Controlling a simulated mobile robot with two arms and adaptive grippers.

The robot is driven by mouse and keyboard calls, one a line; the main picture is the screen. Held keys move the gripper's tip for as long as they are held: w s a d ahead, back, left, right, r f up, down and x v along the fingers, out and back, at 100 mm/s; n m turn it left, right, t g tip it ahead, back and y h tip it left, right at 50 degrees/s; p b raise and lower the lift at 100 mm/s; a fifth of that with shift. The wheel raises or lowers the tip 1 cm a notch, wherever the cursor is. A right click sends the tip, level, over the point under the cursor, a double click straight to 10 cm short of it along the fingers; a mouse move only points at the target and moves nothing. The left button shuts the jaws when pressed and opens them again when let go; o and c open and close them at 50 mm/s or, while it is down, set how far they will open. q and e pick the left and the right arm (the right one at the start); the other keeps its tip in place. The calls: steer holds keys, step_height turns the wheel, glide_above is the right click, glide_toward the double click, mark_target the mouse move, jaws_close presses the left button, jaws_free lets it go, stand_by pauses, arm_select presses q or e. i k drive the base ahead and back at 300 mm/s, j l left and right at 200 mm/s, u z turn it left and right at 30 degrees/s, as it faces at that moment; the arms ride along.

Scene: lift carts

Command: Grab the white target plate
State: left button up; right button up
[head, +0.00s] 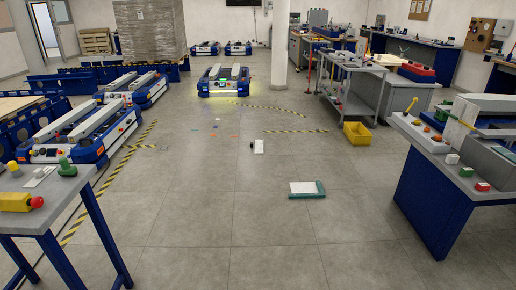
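A flat white plate-like piece (302,187) lies on the floor in the middle foreground, on or against a teal piece (320,189). A smaller white block (259,147) is on the floor farther back, with a small dark part at its left. Another flat white piece (40,177) lies on the left table beside a green knob-like object (67,167). I cannot tell which of these is the target plate. Neither of my grippers is in view.
The left table (88,176) and right blue bench (432,200) flank the foreground. Blue lift carts (223,84) stand at the left and back. A yellow bin (357,133) and grey trolley (350,87) are at the right. The central floor is mostly open.

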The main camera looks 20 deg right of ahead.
mark_target(258, 144)
steer(key=i+l+z, duration=0.15)
steer(key=i, duration=0.9)
steer(key=i+j+z, duration=0.15)
steer(key=i, duration=0.95)
steer(key=i+j+z, duration=0.1)
steer(key=i, duration=1.75)
steer(key=i+z, duration=0.1)
steer(key=i, duration=0.7)
steer(key=i+j+z, duration=0.1)
steer(key=i, duration=0.7)
steer(key=i+l+z, duration=0.1)
steer(key=i, duration=0.4)
steer(key=i+l+z, duration=0.1)
steer(key=i, duration=0.45)
